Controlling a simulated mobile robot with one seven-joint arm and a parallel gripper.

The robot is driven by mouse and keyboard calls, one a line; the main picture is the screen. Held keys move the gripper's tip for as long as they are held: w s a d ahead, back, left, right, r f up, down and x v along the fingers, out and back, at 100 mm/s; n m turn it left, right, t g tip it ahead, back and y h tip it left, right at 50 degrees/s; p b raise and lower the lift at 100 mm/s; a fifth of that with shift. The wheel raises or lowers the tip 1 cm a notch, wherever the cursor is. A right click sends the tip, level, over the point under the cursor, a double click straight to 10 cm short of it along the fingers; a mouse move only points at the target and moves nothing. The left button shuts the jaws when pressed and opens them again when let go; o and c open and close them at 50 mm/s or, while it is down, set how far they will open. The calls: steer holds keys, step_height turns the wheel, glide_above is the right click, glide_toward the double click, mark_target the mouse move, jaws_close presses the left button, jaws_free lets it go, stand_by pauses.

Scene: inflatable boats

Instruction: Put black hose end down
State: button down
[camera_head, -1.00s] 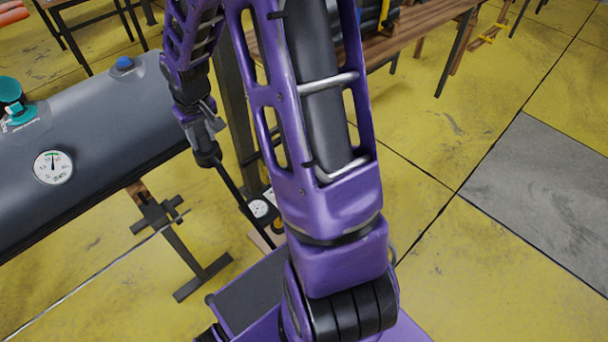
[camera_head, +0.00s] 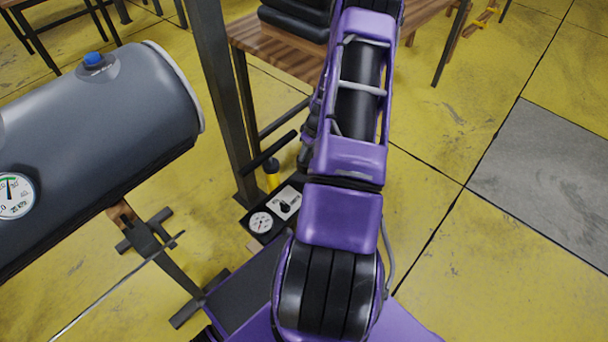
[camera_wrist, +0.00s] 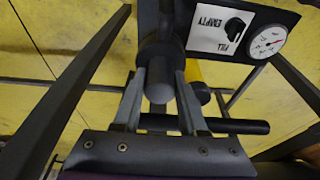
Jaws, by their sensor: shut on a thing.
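The black hose end (camera_wrist: 158,86) is a thick dark cylinder between the two grey fingers of my gripper (camera_wrist: 160,84) in the wrist view. My gripper is shut on it. The hose end is in front of the dark panel with the FILL/EMPTY switch (camera_wrist: 234,28); I cannot tell whether it touches anything there. In the head view my own arm hides most of my gripper and the hose end. The rest of the hose cannot be made out clearly.
A pump with a yellow body (camera_head: 271,174) and a black bar handle (camera_head: 268,152) stands close by; the handle (camera_wrist: 225,125) crosses below the hose end in the wrist view. A gauge (camera_head: 261,222) is on the panel. A grey tank (camera_head: 110,125) is left, a wooden table (camera_head: 270,52) behind.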

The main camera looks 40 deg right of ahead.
steer(key=x, duration=0.2)
steer(key=s+x, duration=0.1)
steer(key=x, duration=0.2)
steer(key=s+b+x, duration=0.1)
steer(key=x, duration=0.2)
steer(key=shift+f, duration=0.15)
steer(key=shift+c, duration=2.3)
jaws_free()
steer(key=p+v, duration=0.1)
steer(key=v, duration=1.1)
steer(key=shift+p, duration=0.4)
